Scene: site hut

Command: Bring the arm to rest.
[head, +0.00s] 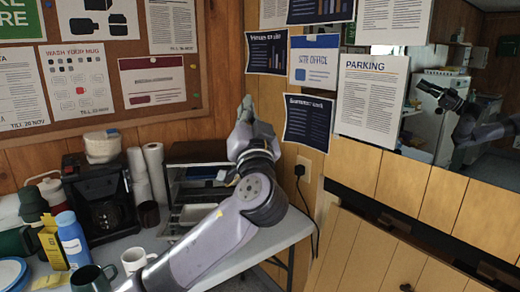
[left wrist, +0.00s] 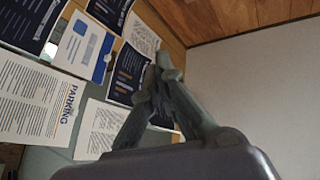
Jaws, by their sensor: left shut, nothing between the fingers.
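My left arm reaches up from the bottom of the head view, over the table. My left gripper (head: 245,108) is at its upper end, pointing up in front of the wood-panelled wall, beside the posted sheets. In the left wrist view the fingers of the gripper (left wrist: 164,62) come together at the tips, shut with nothing between them. The gripper is raised clear of everything on the table. My right gripper is not in view.
The table (head: 275,238) holds a coffee maker (head: 105,200), a blue bottle (head: 72,240), a white mug (head: 136,261), a dark green mug (head: 93,279) and a tray rack (head: 195,190). A mirror-like panel (head: 480,150) at right shows an arm. The table's right end is bare.

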